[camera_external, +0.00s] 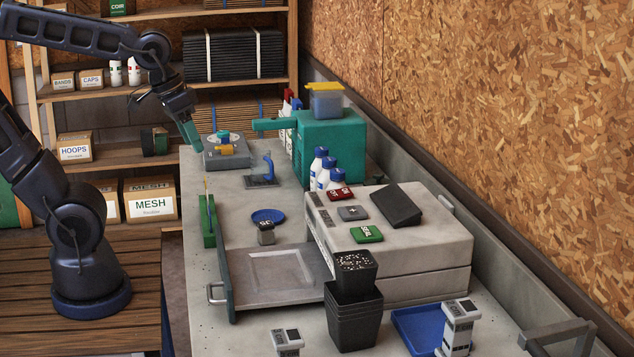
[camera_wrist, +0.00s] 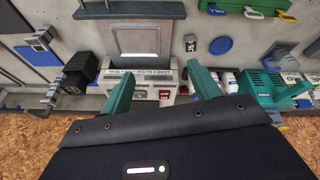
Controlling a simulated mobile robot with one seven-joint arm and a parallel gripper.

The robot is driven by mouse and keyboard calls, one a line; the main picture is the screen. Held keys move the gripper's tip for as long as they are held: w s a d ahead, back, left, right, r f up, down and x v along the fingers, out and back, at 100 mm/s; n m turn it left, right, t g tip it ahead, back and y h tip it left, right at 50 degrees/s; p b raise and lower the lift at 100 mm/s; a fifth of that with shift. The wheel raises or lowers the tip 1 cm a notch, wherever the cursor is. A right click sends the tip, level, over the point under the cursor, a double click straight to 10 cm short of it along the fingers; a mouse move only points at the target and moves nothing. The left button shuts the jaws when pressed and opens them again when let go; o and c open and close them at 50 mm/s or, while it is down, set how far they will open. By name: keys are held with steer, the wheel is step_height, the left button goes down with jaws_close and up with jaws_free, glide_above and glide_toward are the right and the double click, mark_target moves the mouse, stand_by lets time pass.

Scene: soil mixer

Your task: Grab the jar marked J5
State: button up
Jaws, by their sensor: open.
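A small grey jar (camera_external: 266,236) with a dark marked top stands upright on the bench, beside a blue disc (camera_external: 268,216). In the wrist view this jar (camera_wrist: 190,43) shows a dark label that seems to read J5, right of the pull-out tray. My gripper (camera_external: 190,137) hangs over the bench's left far part, beyond and above the jar and apart from it. In the wrist view its teal fingers (camera_wrist: 161,85) are spread with nothing held between them. The jar lies beyond the right fingertip in that view.
A tray (camera_external: 235,300) extends from the pale machine (camera_external: 430,250). A green block (camera_external: 208,222) stands left of the jar. Black pots (camera_external: 353,315), a blue tray (camera_external: 402,322), white bottles (camera_external: 322,168) and a teal machine (camera_external: 330,145) also occupy the bench. Bench around the jar is partly clear.

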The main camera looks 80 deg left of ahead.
steer(key=w+a+f+n+g, duration=0.2)
steer(key=w+a+f+n, duration=0.3)
steer(key=w+f+n, duration=0.4)
steer(key=n+g, duration=0.2)
steer(key=n, duration=0.6)
glide_above(265, 223)
steer(key=f, duration=0.9)
steer(key=shift+s+a+f, duration=0.15)
steer(key=shift+a+f, duration=0.25)
steer(key=shift+a+f+n, duration=0.1)
steer(key=shift+f+n, duration=0.2)
steer(key=shift+f, duration=0.3)
step_height(265, 223, down, 5)
steer(key=shift+r, duration=0.2)
steer(key=shift+w+d+f, duration=0.1)
steer(key=shift+d+f, duration=0.1)
steer(key=shift+f, duration=1.15)
steer(key=shift+w+d+f, duration=0.1)
steer(key=shift+d+f, duration=0.1)
steer(key=shift+f, duration=1.15)
steer(key=c, duration=1.1)
steer(key=shift+r, duration=0.1)
